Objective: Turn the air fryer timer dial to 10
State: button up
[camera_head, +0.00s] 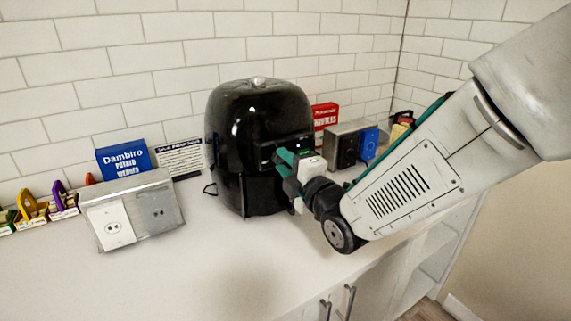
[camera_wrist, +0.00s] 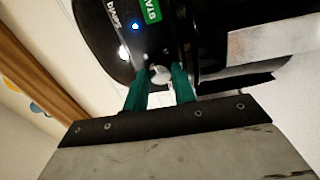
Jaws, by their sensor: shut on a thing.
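The black air fryer (camera_head: 240,135) stands upright on the white counter against the tiled wall. My gripper (camera_head: 288,158) is at the front of it, reaching in from the right. In the wrist view, the two green fingers of my gripper (camera_wrist: 160,82) are shut on a small round light-coloured dial (camera_wrist: 160,74) on the air fryer's front panel (camera_wrist: 120,35). A lit blue-white light and a green label show on the panel beside it. The dial is hidden behind my gripper in the head view. Its number setting cannot be read.
A metal outlet box (camera_head: 165,215) and a blue Dambiro box (camera_head: 122,160) stand left of the fryer. A red box (camera_head: 325,114) and another metal box (camera_head: 345,143) stand behind my arm at the right. The counter front (camera_head: 240,260) is clear.

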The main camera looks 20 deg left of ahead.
jog(key=shift+n, duration=2.1)
jog(key=o, duration=1)
jog(key=shift+g, duration=0.3)
jog(key=v, duration=0.7)
jog(key=shift+s+d, duration=0.3)
jog(key=shift+f, duration=0.1)
